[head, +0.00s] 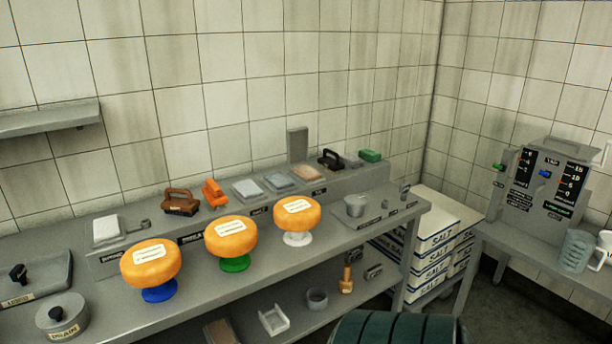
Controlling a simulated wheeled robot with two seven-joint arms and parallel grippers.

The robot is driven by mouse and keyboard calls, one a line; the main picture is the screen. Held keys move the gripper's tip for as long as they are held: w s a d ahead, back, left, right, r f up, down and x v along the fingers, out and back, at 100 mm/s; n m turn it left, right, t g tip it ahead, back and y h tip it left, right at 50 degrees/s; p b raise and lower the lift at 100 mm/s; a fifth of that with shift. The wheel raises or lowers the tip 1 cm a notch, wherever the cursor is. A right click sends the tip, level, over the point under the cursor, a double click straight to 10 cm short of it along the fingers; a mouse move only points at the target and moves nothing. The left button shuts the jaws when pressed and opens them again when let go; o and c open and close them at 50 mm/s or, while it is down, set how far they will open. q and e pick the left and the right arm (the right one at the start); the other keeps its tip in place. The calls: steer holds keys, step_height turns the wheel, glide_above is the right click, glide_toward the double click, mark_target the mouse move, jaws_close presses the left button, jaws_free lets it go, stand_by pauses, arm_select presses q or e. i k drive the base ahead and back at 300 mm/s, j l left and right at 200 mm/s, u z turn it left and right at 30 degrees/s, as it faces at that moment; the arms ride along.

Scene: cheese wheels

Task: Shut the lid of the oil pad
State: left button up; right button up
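A grey flat panel (298,145) stands upright at the back of the raised shelf, against the tiled wall. It looks like a raised lid. In front of it lies a small reddish-brown pad (307,173), probably the oil pad; its label is too small to read. Two grey-blue pads (278,182) and (247,189) lie to its left with no upright panel behind them. Neither of my grippers is in view.
Three orange cheese wheels stand on blue (151,263), green (230,236) and white (297,214) stands before the shelf. Brushes (180,202) and a black-handled tool (331,159) flank the pads. Salt boxes (437,248) are stacked right. Space above the pads is clear.

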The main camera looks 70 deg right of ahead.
mark_target(297, 139)
steer(key=i, duration=0.7)
steer(key=i+j, duration=0.15)
steer(key=i, duration=0.5)
steer(key=z, duration=2.8)
